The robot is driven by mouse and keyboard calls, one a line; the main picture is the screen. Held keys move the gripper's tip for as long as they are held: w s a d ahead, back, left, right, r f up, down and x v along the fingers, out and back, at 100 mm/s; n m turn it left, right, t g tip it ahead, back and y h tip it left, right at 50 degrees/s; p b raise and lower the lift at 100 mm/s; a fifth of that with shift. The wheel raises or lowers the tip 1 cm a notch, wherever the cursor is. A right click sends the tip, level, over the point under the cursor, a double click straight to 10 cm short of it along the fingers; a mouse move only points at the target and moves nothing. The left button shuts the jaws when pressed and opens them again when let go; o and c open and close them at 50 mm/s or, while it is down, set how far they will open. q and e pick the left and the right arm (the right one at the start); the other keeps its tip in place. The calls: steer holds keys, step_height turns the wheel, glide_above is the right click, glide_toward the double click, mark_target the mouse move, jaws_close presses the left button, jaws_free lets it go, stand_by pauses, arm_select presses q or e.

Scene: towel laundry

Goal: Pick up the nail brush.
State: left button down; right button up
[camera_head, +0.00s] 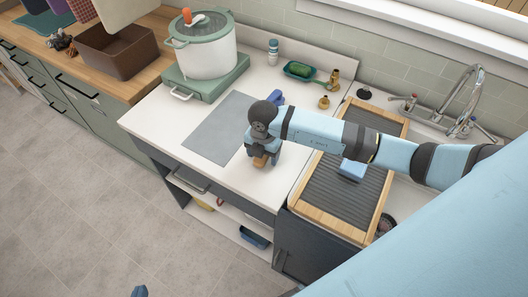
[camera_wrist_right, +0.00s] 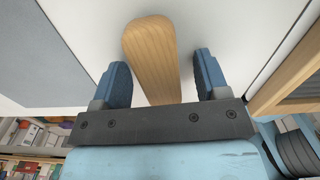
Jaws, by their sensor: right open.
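A light wooden piece, rounded at one end and apparently the nail brush (camera_wrist_right: 150,50), lies on the white counter. Its bristles are not visible. In the head view a small part of the nail brush (camera_head: 260,162) shows below my right gripper (camera_head: 262,152). In the right wrist view the open fingers of my right gripper (camera_wrist_right: 161,75) stand on either side of the wood, with a gap at each side. The near end of the wood is hidden behind the gripper's dark bar. A blue tip of my left gripper (camera_head: 139,291) shows at the bottom edge.
A grey mat (camera_head: 215,130) lies left of the right gripper. A wood-framed drying rack (camera_head: 335,200) with a blue block (camera_head: 352,170) is to the right. A pot (camera_head: 203,45) stands on a green stove at the back. Bare counter lies around the brush.

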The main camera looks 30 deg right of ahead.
steer(key=c, duration=1)
steer(key=shift+r, duration=0.1)
step_height(320, 180, up, 20)
steer(key=shift+f+b, duration=0.1)
steer(key=shift+b, duration=1)
steer(key=shift+o, duration=0.4)
